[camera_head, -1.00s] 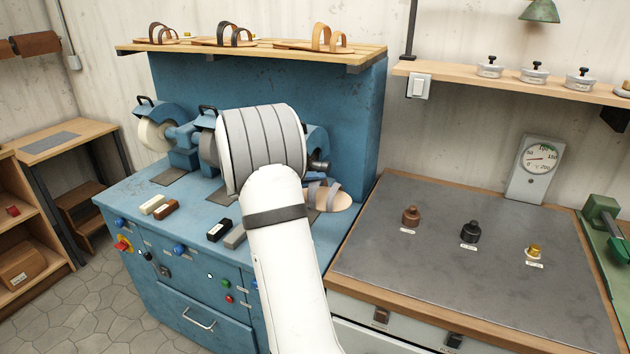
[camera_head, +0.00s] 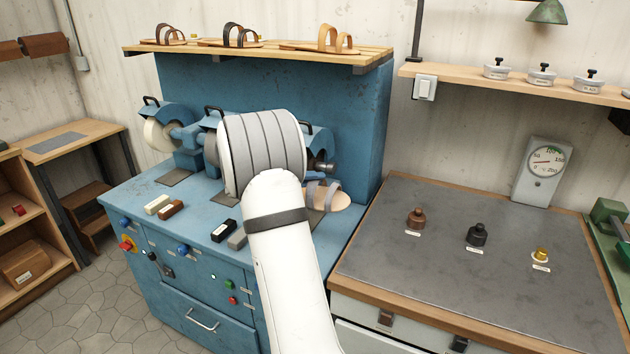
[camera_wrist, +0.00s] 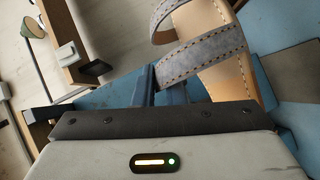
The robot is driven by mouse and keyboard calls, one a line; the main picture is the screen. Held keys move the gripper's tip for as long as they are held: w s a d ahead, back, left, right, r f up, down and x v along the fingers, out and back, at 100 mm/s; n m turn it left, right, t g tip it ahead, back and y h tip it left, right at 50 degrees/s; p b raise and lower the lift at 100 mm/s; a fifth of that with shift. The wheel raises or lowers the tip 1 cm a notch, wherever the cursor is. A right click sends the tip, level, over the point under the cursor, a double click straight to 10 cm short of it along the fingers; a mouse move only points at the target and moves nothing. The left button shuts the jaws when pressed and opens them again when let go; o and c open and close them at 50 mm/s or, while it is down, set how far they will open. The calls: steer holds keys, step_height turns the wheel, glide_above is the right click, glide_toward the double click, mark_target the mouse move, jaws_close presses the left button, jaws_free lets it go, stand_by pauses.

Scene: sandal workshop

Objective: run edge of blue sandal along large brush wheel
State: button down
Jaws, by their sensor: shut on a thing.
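The sandal (camera_head: 331,198) has a tan sole and grey-blue straps. It shows just right of my arm, over the blue bench, and its straps and sole fill the upper right of the wrist view (camera_wrist: 218,72). My gripper (camera_wrist: 150,85) is shut on the sandal near its straps. In the head view my arm mostly hides the gripper. The blue grinding machine carries a pale wheel (camera_head: 158,135) at left and a grey wheel (camera_head: 211,148) partly behind my arm. At right, a hood (camera_head: 321,142) shows; its wheel is hidden. I cannot tell whether the sandal touches a wheel.
Small blocks (camera_head: 170,210) lie on the front of the blue bench. A shelf (camera_head: 270,57) with sandals runs above. At right, a grey-topped table (camera_head: 440,270) holds several small knobs and a gauge (camera_head: 541,170).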

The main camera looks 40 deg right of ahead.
steer(key=shift+w+a, duration=0.1)
steer(key=shift+w, duration=0.1)
steer(key=shift+w+a+b, duration=0.3)
steer(key=shift+w+b, duration=0.1)
steer(key=shift+w, duration=0.15)
steer(key=shift+w, duration=0.15)
stand_by(0.8)
steer(key=shift+w+a+b, duration=0.3)
steer(key=shift+w+a, duration=0.1)
steer(key=shift+w, duration=0.1)
stand_by(0.6)
steer(key=shift+w+a, duration=0.1)
steer(key=shift+w, duration=0.05)
stand_by(0.4)
steer(key=shift+w+a+b, duration=0.45)
steer(key=shift+w+a, duration=0.05)
steer(key=shift+a, duration=0.1)
steer(key=shift+d, duration=0.25)
stand_by(1.3)
steer(key=shift+w+a+b, duration=0.15)
steer(key=shift+w+b, duration=0.05)
steer(key=shift+b, duration=0.1)
